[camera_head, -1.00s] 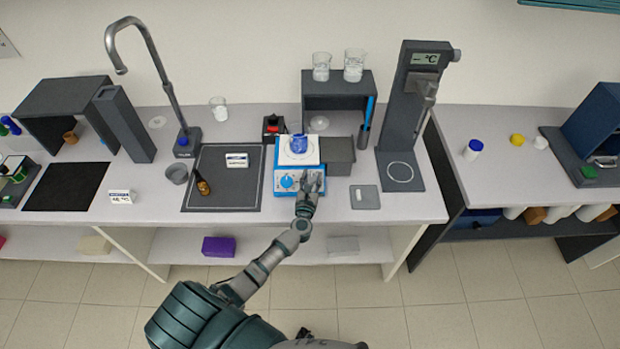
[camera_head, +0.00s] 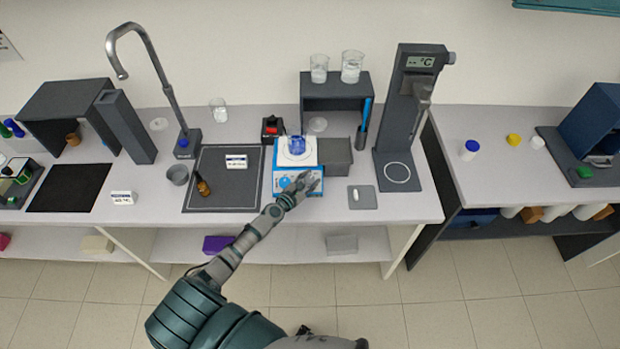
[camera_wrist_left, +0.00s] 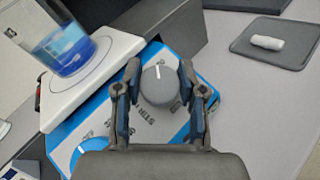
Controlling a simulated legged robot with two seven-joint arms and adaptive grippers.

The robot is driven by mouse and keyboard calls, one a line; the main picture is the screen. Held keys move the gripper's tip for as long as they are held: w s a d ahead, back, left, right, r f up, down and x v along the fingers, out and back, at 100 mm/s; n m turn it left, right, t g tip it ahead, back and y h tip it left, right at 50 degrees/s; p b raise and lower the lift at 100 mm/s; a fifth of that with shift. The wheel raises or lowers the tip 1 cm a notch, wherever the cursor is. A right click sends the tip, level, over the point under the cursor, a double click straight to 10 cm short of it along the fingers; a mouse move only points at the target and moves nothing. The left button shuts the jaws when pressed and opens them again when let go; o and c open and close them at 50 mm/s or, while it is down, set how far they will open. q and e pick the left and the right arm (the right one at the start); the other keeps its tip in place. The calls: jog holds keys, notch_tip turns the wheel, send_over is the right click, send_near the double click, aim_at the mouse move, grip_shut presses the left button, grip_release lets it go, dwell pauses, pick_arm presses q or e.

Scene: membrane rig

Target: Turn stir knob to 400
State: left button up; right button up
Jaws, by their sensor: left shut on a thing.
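The blue-and-white stirrer hotplate (camera_head: 284,192) stands on the bench, and its white top shows in the wrist view (camera_wrist_left: 108,72). The grey stir knob (camera_wrist_left: 160,88) has a white mark pointing toward the top of the wrist picture, beside printed "STIR" lettering. My left gripper (camera_wrist_left: 158,74) is shut on the stir knob, one finger on each side. In the head view my left gripper (camera_head: 305,184) covers the right of the front panel, so the knob is hidden there. The dial value cannot be read. My right gripper is not in view.
A beaker of blue liquid (camera_wrist_left: 65,48) sits on the hotplate top. A blue knob (camera_wrist_left: 80,156) is beside the stir knob. A grey pad with a white stir bar (camera_wrist_left: 267,42) lies to the right. A dark grey box (camera_head: 336,156) stands close right of the hotplate.

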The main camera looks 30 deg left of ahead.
pick_arm(q)
jog(key=shift+s+f+m+g+h, duration=0.1)
jog(key=shift+f+m+g+h, duration=0.1)
jog(key=shift+m+g+h, duration=0.6)
jog(key=m+g+h, duration=0.1)
jog(key=m+h, duration=0.1)
jog(key=m, duration=0.1)
jog(key=shift+m+g, duration=0.3)
jog(key=m+g+h+b, duration=0.1)
jog(key=m+g+h, duration=0.1)
jog(key=m+g, duration=0.1)
jog(key=shift+m, duration=0.5)
jog(key=shift+f+m+g+h, duration=0.1)
jog(key=shift+m+g+h, duration=0.2)
jog(key=shift+m+g, duration=0.6)
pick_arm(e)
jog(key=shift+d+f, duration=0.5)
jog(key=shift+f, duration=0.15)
pick_arm(q)
jog(key=shift+s+d+f+g, duration=0.1)
jog(key=shift+s+g, duration=0.05)
jog(key=shift+g, duration=0.15)
jog(key=o, duration=1.2)
jog(key=shift+c, duration=0.2)
jog(key=shift+w, duration=0.2)
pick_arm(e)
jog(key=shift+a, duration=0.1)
